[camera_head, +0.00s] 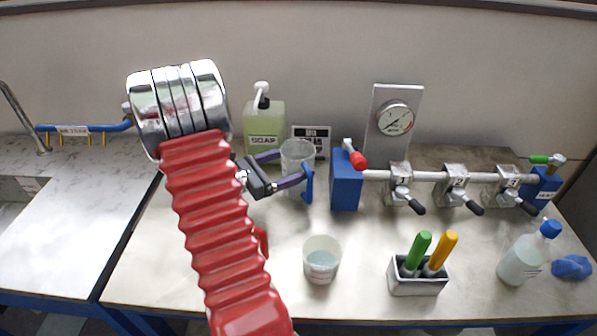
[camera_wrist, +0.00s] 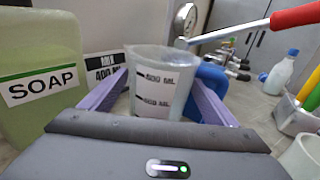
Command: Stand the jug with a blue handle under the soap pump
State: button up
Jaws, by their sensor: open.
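The clear jug (camera_head: 297,156) with a blue handle (camera_head: 308,183) is at the back middle of the bench, right of and in front of the soap pump bottle (camera_head: 264,124). In the wrist view the jug (camera_wrist: 160,75) looks upright and carries ML marks; its handle (camera_wrist: 208,88) is on the right. My gripper (camera_head: 291,167) is open, with one purple finger on each side of the jug. I cannot tell whether the fingers touch it. The green soap bottle (camera_wrist: 40,80) fills the left of the wrist view; its white nozzle (camera_head: 262,88) shows only in the head view.
A "MIX 400 ML" sign (camera_head: 312,139) stands behind the jug. A blue block (camera_head: 346,182) with a red-handled valve (camera_head: 355,158) and a pipe is close on the right. A cup (camera_head: 321,259), a tool holder (camera_head: 418,275) and a blue-capped bottle (camera_head: 525,257) stand nearer the front.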

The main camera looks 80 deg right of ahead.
aim_at(308, 145)
jog(key=x, duration=0.5)
jog(key=shift+s+d+r, duration=0.1)
jog(key=shift+r, duration=0.05)
dwell(0.6)
jog(key=c, duration=1.4)
jog(key=shift+r, duration=0.15)
jog(key=shift+r, duration=4.9)
